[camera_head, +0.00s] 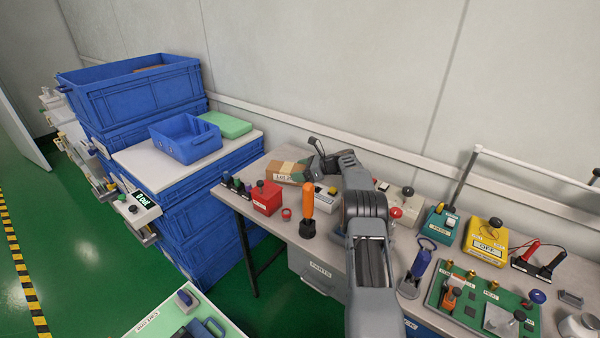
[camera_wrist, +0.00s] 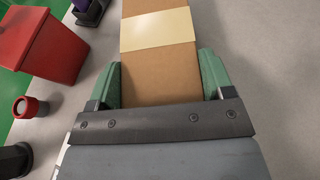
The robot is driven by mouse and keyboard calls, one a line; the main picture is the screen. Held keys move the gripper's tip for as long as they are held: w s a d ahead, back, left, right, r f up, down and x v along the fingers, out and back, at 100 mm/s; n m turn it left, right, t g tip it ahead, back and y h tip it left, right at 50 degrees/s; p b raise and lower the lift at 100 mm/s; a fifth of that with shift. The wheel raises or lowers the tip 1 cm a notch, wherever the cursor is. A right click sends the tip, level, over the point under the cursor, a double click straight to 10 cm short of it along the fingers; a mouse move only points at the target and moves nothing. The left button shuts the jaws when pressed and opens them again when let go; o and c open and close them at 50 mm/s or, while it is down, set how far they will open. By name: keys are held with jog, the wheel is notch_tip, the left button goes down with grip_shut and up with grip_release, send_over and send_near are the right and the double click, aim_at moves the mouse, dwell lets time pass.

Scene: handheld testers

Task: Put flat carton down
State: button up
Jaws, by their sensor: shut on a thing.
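The flat carton (camera_head: 283,168) is a brown cardboard box with a pale band across it, at the back left of the workbench. In the wrist view the carton (camera_wrist: 160,75) lies between the two green fingers of my gripper (camera_wrist: 162,80), which touch both its sides. My gripper (camera_head: 312,160) is shut on it. The bench top (camera_wrist: 245,60) shows around the carton. I cannot tell whether the carton touches the bench. Its near end is hidden by the gripper's body.
A red bin (camera_head: 267,197) stands close to the carton, with a small red ring (camera_head: 286,213) nearby. An orange-handled tool (camera_head: 308,212) stands in front. Testers, including a yellow box (camera_head: 485,240), fill the bench's right side. Blue crates (camera_head: 205,205) stand to the left beyond a gap.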

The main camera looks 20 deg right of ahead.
jog(key=shift+f, duration=0.1)
jog(key=shift+f, duration=0.1)
jog(key=o, duration=1.1)
jog(key=shift+c, duration=0.2)
